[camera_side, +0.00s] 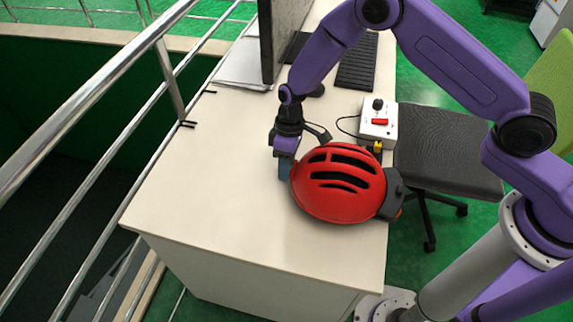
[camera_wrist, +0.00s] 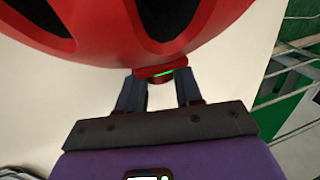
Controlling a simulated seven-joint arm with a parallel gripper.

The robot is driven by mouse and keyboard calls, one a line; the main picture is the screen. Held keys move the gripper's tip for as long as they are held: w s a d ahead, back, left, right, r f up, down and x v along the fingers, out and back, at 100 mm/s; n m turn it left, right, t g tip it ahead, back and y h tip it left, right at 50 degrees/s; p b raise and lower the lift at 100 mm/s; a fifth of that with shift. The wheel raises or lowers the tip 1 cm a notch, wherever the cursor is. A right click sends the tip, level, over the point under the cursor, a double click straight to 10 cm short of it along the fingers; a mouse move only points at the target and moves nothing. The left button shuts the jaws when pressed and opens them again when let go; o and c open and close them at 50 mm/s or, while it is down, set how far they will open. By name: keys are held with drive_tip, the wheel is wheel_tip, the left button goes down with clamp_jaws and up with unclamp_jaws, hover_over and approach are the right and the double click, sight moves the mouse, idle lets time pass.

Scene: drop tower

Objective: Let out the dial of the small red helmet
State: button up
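The small red helmet (camera_side: 338,205) with dark vent slots sits near the right edge of the desk, its vents facing up. In the wrist view, the helmet's rim (camera_wrist: 105,45) fills the top. The dial (camera_wrist: 160,77), small and dark red with a thin green mark, shows below the rim. My gripper (camera_side: 285,168) points down close against the helmet's left end. In the wrist view, my gripper (camera_wrist: 160,92) has its two fingers apart, one on each side of the dial. It looks open; any finger contact with the dial is unclear.
A black block (camera_side: 393,192) adjoins the helmet's right side. A white control box (camera_side: 378,122) with a red switch and cable stands behind. A monitor (camera_side: 268,40) and keyboard (camera_side: 357,62) are farther back. The desk (camera_side: 210,190) is clear left and front; a metal railing (camera_side: 90,120) runs along its left.

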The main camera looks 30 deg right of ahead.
drive_tip(key=shift+d, duration=0.1)
drive_tip(key=shift+w+d+f+g+y, duration=0.1)
drive_tip(key=shift+g+y, duration=0.45)
drive_tip(key=shift+w+d+f+g+y, duration=0.1)
drive_tip(key=shift+g+y, duration=0.45)
drive_tip(key=g+y, duration=0.2)
drive_tip(key=shift+w+f+y, duration=0.15)
drive_tip(key=shift+y, duration=0.15)
drive_tip(key=g+y, duration=0.3)
drive_tip(key=shift+w+d+f+g, duration=0.1)
drive_tip(key=shift+f+g, duration=0.15)
drive_tip(key=shift+g, duration=0.05)
drive_tip(key=shift+y, duration=0.4)
drive_tip(key=shift+w+f+g+y, duration=0.2)
drive_tip(key=shift+g+y, duration=0.3)
drive_tip(key=shift+g, duration=0.2)
drive_tip(key=shift+s+d+r+g, duration=0.1)
drive_tip(key=shift+s+g, duration=0.1)
drive_tip(key=shift+g, duration=0.1)
